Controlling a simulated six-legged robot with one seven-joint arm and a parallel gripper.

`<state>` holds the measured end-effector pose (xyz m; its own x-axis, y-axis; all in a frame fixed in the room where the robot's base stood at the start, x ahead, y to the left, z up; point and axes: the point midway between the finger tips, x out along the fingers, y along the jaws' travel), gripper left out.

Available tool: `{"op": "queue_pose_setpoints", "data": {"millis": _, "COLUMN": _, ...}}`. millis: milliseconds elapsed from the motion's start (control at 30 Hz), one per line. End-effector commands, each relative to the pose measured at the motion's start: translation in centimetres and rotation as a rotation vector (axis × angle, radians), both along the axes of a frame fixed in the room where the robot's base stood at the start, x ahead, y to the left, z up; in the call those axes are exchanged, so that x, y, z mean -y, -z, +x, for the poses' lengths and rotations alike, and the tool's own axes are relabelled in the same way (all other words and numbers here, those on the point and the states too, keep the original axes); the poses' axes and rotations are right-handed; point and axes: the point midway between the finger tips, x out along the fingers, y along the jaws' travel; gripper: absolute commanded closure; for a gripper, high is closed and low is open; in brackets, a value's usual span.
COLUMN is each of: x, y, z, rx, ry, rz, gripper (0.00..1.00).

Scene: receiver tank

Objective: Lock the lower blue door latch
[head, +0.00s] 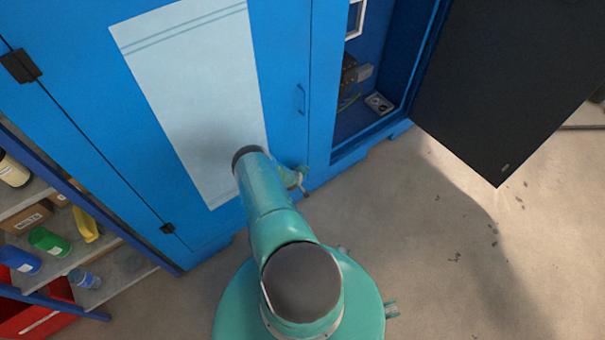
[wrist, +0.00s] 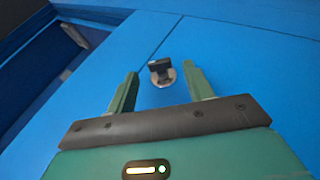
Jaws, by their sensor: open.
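The blue door (head: 285,50) with a pale sheet on it is closed, and its handle shows near its right edge. The lower latch (wrist: 161,71), a dark tab on a round metal base, sits on the blue surface beside the door seam in the wrist view. My gripper (wrist: 160,82) is open, with one green finger on each side of the latch in the picture. I cannot tell whether the fingers touch it. In the head view my arm hides the latch, and only a small part of my gripper (head: 296,177) shows beside the arm, low on the door.
To the right, an open cabinet bay (head: 365,95) holds fittings, and its dark door (head: 510,80) swings out over the floor. A shelf (head: 90,285) with bottles and cans stands at the left, above a red bin (head: 35,312).

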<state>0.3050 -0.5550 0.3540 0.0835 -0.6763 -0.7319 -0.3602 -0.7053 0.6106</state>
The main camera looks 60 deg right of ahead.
Motion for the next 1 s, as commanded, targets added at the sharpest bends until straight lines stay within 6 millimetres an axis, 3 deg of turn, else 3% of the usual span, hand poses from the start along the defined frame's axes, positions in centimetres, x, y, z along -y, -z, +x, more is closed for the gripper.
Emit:
{"op": "queue_pose_setpoints", "data": {"millis": 200, "x": 1.3, "y": 1.3, "z": 0.1, "rx": 0.001, "ry": 0.001, "rz": 0.0, "gripper": 0.48}}
{"op": "queue_pose_setpoints", "data": {"millis": 567, "x": 1.6, "y": 1.6, "z": 0.2, "rx": 0.001, "ry": 0.0, "rz": 0.001, "gripper": 0.48}}
{"op": "queue_pose_setpoints", "data": {"millis": 600, "x": 1.6, "y": 1.6, "z": 0.2, "rx": 0.001, "ry": 0.0, "rz": 0.001, "gripper": 0.5}}
{"op": "queue_pose_setpoints", "data": {"millis": 833, "x": 1.6, "y": 1.6, "z": 0.2, "rx": 0.002, "ry": 0.0, "rz": 0.001, "gripper": 0.93}}
{"op": "queue_pose_setpoints", "data": {"millis": 1000, "x": 1.6, "y": 1.6, "z": 0.2, "rx": 0.002, "ry": 0.0, "rz": 0.004, "gripper": 0.93}}
